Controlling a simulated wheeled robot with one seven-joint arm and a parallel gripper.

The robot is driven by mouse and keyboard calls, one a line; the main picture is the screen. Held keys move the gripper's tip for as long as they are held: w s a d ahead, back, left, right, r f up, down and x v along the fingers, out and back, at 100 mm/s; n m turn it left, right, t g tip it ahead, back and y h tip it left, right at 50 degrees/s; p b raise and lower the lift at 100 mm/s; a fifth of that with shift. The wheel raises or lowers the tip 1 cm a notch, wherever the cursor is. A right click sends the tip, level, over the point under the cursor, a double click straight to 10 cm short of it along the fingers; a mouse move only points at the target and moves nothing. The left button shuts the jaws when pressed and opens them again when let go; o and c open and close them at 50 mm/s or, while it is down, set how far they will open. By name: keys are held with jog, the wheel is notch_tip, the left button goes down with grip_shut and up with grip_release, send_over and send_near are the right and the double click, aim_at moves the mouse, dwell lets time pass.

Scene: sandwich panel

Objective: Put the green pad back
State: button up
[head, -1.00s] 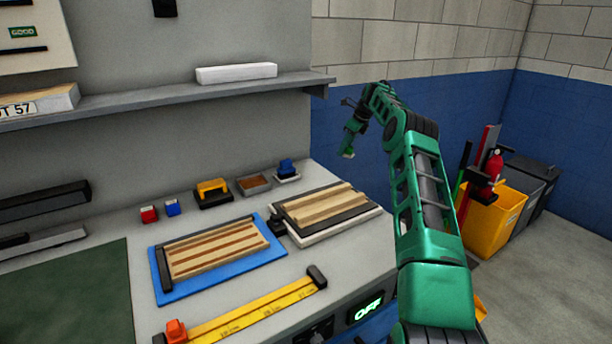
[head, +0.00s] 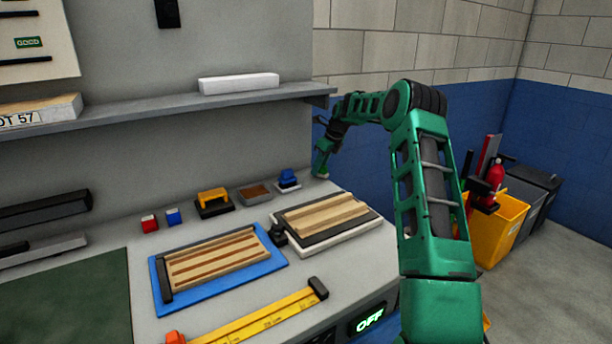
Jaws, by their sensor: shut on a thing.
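My gripper (head: 324,152) is small in the head view, at the back right corner of the workbench. It points down and is shut on a small green piece, the green pad (head: 320,170). The pad is at or just above the bench edge, to the right of the small blue-topped item (head: 288,178); I cannot tell whether it touches the bench. The fingers are too small to make out in detail. A red block (head: 149,224) and a blue block (head: 173,216) stand at the back of the bench, to the left.
A yellow-handled tool (head: 213,201) and a brown-filled tray (head: 254,194) stand along the back. Wooden strips lie on a blue board (head: 185,301) and a white-edged board (head: 352,231). A shelf (head: 130,111) overhangs the back. A yellow bin (head: 497,235) stands right.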

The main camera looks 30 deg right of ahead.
aim_at(306, 179)
jog(key=a, duration=0.4)
jog(key=shift+s+a, duration=0.35)
jog(key=shift+a+f, duration=0.15)
jog(key=shift+f, duration=0.15)
jog(key=o, duration=1)
jog(key=shift+f, duration=0.1)
jog(key=shift+o, duration=0.2)
